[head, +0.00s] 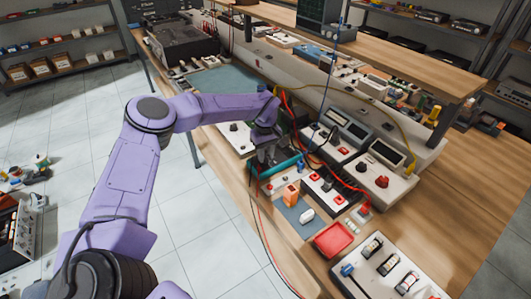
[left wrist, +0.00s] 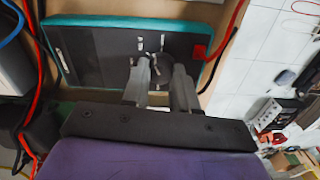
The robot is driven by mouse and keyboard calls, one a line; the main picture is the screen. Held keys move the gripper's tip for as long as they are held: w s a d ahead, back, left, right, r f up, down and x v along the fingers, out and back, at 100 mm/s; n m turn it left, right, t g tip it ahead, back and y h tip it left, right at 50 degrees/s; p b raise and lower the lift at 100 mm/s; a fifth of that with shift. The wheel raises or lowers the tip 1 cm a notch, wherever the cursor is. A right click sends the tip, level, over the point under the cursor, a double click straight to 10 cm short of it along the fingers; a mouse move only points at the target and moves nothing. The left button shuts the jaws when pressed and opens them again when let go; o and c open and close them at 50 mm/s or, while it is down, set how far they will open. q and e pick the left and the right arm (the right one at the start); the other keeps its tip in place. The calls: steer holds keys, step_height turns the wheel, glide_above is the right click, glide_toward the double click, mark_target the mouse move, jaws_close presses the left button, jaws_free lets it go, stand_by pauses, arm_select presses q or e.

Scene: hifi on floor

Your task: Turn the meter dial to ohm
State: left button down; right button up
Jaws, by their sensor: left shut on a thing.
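The meter (left wrist: 95,50) is a dark flat case with a teal rim, filling the upper part of the left wrist view. In the head view its teal edge (head: 285,165) shows on the workbench, partly hidden by my gripper. My left gripper (left wrist: 160,76) is at the face of the meter, its two grey fingers shut on the dial, which they mostly hide. White marks show around the fingertips, too blurred to read, so I cannot tell the dial's setting. In the head view the left gripper (head: 269,150) points down at the meter.
Red and black cables (head: 262,215) hang over the bench's front edge near the gripper. Boxes with red buttons (head: 325,185), a red tray (head: 334,239) and grey meters (head: 348,124) crowd the bench to the right. A blue-grey mat (head: 222,84) lies farther back.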

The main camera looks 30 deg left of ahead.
mark_target(266, 156)
arm_select(q)
steer(key=m, duration=0.5)
steer(key=shift+m, duration=0.3)
stand_by(0.4)
steer(key=c, duration=0.9)
jaws_free()
steer(key=shift+d, duration=0.1)
steer(key=shift+o, duration=0.2)
steer(key=shift+w+r, duration=0.1)
steer(key=shift+r, duration=0.25)
step_height(266, 156, up, 10)
steer(key=b, duration=0.1)
